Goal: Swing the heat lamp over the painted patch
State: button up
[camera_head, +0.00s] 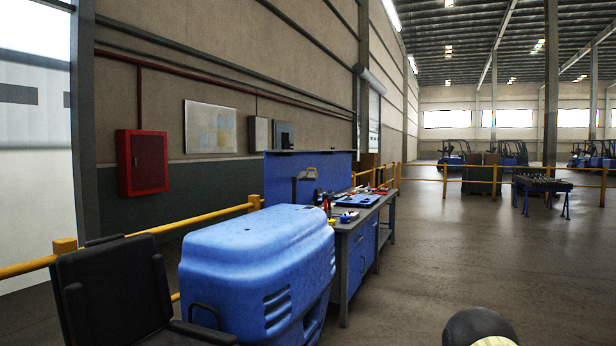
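I see no heat lamp and no painted patch that I can make out in the head view. My gripper is not in view.
A black chair (112,292) stands at the lower left beside a large blue machine (255,255). A blue workbench (358,250) with tools is behind it. Yellow railings (140,238) run along the left wall. A red cabinet (142,162) hangs there. Open floor (480,260) lies right.

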aim_at(307, 176)
jog(key=u, duration=0.15)
jog(key=k, duration=0.3)
jog(key=z, duration=0.8)
jog(key=i, duration=1.6)
jog(key=z, duration=0.45)
jog(key=i, duration=1.7)
jog(key=z, duration=0.25)
jog(key=i, duration=3.5)
jog(key=u, duration=0.6)
jog(key=i, duration=1.45)
jog(key=u, duration=1.8)
jog(key=i, duration=0.95)
jog(key=u, duration=0.85)
